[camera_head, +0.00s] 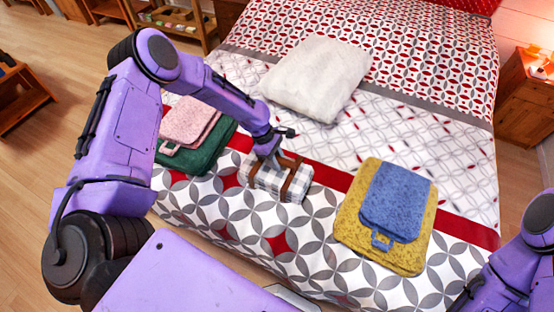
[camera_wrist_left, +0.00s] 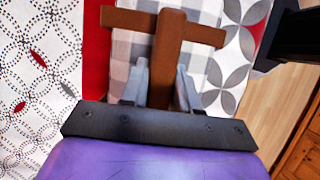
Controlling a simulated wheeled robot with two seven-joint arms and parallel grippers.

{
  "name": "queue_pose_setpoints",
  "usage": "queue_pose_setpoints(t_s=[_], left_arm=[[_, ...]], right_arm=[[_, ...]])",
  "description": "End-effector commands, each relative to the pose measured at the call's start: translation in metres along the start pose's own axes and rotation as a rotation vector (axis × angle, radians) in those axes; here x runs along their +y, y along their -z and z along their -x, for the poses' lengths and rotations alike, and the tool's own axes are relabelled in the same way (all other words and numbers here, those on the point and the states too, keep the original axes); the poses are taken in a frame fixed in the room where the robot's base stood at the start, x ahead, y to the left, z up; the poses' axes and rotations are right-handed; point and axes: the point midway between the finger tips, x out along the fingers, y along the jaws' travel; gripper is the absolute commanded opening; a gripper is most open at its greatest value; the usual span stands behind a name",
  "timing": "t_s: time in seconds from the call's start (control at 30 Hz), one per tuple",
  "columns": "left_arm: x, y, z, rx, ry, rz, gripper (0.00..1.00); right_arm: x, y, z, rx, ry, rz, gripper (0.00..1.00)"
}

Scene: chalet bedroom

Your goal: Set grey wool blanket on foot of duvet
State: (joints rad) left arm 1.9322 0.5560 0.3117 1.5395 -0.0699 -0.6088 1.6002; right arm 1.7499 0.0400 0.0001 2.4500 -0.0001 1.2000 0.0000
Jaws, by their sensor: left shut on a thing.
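The grey wool blanket (camera_head: 268,182) is a folded grey-and-white checked bundle with brown straps, at the foot part of the patterned duvet (camera_head: 335,215). In the head view I cannot tell whether it rests on the duvet or hangs just above it. My left gripper (camera_head: 275,158) is over the bundle, shut on its brown strap handle. In the left wrist view the fingers (camera_wrist_left: 162,88) stand on both sides of the brown strap, with the checked cloth (camera_wrist_left: 198,62) below. My right arm shows at the lower right of the head view; its gripper is out of frame.
A white fluffy cushion (camera_head: 318,78) lies further up the bed. A pink item on a green one (camera_head: 215,150) lies left of the bundle. A blue item (camera_head: 397,203) on a yellow one (camera_head: 350,230) lies to the right. A wooden nightstand (camera_head: 522,100) stands at the right.

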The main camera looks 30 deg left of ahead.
Motion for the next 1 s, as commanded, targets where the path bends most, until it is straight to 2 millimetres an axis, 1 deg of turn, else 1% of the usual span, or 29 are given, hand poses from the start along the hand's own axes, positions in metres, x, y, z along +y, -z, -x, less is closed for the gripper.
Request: queue_pose_setpoints(t_s=[0.2,0.23,0.27,0.3,0.57,0.67,0.77,0.9,1.0], left_arm=[[0.001,0.0,-0.002,0.0,-0.001,-0.001,0.0],[0.0,0.001,-0.002,0.001,0.001,0.0,0.4],[0.0,0.001,-0.002,0.0,0.001,0.0,0.5],[0.0,0.001,-0.002,0.0,0.001,0.0,0.56],[0.0,0.0,-0.001,0.0,0.001,0.0,0.56],[0.001,0.0,0.007,0.001,-0.002,0.0,0.56],[0.001,-0.001,0.028,0.0,-0.004,0.0,0.56],[0.001,-0.001,0.066,0.0,-0.004,-0.001,0.56],[0.001,-0.001,0.09,0.001,-0.004,-0.001,0.56]], right_arm=[[0.0,-0.001,-0.002,0.0,0.0,0.0,0.43],[0.0,0.0,-0.001,0.0,0.0,0.0,0.43],[0.0,0.0,-0.001,0.0,0.0,0.0,0.43],[0.0,0.0,-0.001,0.0,0.0,0.0,0.43],[0.0,0.0,-0.001,0.0,0.0,0.0,0.43],[0.0,0.0,0.0,0.0,0.0,0.0,0.43],[0.0,0.0,0.0,0.0,0.0,0.0,0.43],[0.0,0.0,0.0,0.0,0.0,0.0,0.43],[0.0,0.0,0.0,0.0,0.0,0.0,0.43]])
